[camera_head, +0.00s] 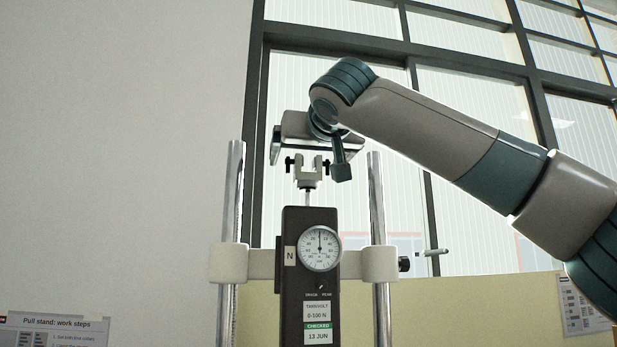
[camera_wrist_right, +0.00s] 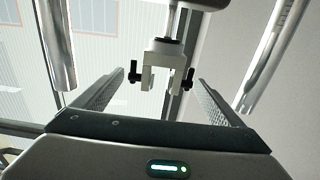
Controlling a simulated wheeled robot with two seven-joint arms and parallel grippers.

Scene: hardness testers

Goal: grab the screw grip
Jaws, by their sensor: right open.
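The screw grip (camera_head: 308,170) is a small pale forked clamp with a black thumb screw on each side. It stands upright on a thin rod above the dark force gauge (camera_head: 306,295). My right gripper (camera_head: 303,146) is just above the screw grip in the head view, partly hidden by my own wrist. In the right wrist view the gripper (camera_wrist_right: 157,88) is open and empty. Its two fingers lie left and right, and the screw grip (camera_wrist_right: 160,68) shows centred between and just beyond their tips, apparently untouched. My left gripper is out of view.
Two metal posts (camera_head: 382,320) flank the gauge, joined by a pale crossbar (camera_head: 262,264) with a side knob (camera_head: 404,264). A "Pull stand: work steps" sheet (camera_head: 55,328) is at the lower left. A yellow partition (camera_head: 480,300) and large windows are behind.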

